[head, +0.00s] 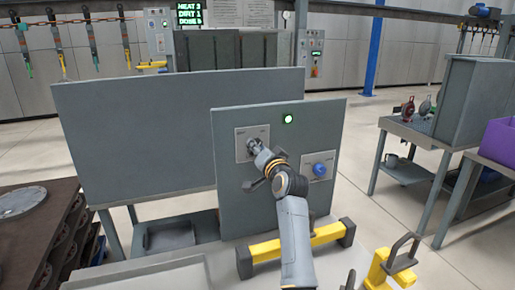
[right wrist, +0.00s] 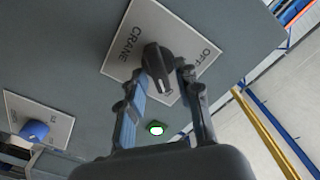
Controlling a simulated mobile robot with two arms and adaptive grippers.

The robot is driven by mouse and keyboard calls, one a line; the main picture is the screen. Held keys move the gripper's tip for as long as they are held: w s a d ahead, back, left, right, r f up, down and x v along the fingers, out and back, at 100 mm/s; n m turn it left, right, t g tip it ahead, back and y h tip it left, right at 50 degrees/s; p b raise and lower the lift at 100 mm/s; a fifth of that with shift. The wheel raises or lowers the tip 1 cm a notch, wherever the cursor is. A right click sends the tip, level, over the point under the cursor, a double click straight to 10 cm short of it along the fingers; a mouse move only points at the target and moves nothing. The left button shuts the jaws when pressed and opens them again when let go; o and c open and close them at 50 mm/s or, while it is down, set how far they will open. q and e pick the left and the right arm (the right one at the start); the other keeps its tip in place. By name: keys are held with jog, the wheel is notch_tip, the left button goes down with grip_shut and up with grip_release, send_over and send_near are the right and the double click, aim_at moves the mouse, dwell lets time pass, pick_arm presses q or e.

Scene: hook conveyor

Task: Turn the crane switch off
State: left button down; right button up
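The crane switch is a black rotary knob (right wrist: 156,62) on a white plate (right wrist: 138,22) lettered CRANE and OFF, on the grey panel. In the head view its plate (head: 242,153) is at the panel's upper left, with the knob partly hidden by my right gripper (head: 256,147). In the right wrist view my right gripper (right wrist: 166,76) has its fingers apart, one on each side of the knob; I cannot tell if they touch it. A lamp (head: 288,118) above glows green; it also shows in the right wrist view (right wrist: 155,128). My left gripper is not in view.
A blue knob (head: 320,169) on its own plate sits right of the crane switch. A yellow bar (head: 312,243) lies below the panel. A larger grey board (head: 150,130) stands behind at left. A metal table (head: 412,132) stands at right, with open floor between.

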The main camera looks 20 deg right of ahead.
jog(key=c, duration=0.3)
grip_shut()
pick_arm(q)
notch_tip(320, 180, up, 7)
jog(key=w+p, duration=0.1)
jog(key=p, duration=0.5)
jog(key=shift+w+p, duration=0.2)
jog(key=shift+p, duration=0.2)
pick_arm(e)
jog(key=n, duration=1.5)
jog(key=shift+a+n, duration=0.35)
jog(key=shift+n, duration=0.05)
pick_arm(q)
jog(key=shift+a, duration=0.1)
pick_arm(e)
jog(key=o, duration=0.6)
grip_release()
jog(key=shift+w, duration=0.1)
